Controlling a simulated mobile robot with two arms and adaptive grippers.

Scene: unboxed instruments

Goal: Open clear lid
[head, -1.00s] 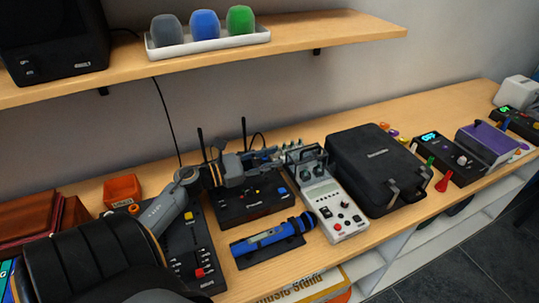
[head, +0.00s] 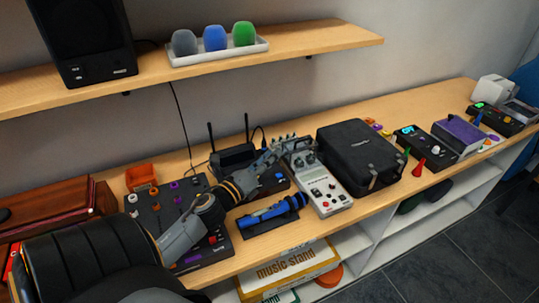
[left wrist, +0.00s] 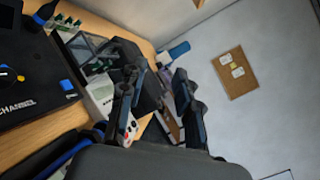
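A white and grey device (head: 326,192) with red buttons stands on the bench in the head view. Its far end carries a small clear-looking cover (head: 301,158) over greyish parts; the cover's exact angle is hard to tell. In the left wrist view the white device (left wrist: 100,92) shows at left, with the see-through cover (left wrist: 84,46) beside it. My left gripper (head: 281,150) is at the left side of that far end, close to the cover; I cannot tell if it touches. Its fingers (left wrist: 157,85) are apart with nothing between them. My right gripper is not in view.
A black case (head: 358,155) stands right of the device. A blue microphone (head: 272,213) lies on a dark stand in front of my left arm. A black box with antennas (head: 233,160) is behind the arm, and a mixer (head: 165,212) is beneath it. A shelf (head: 330,42) overhangs.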

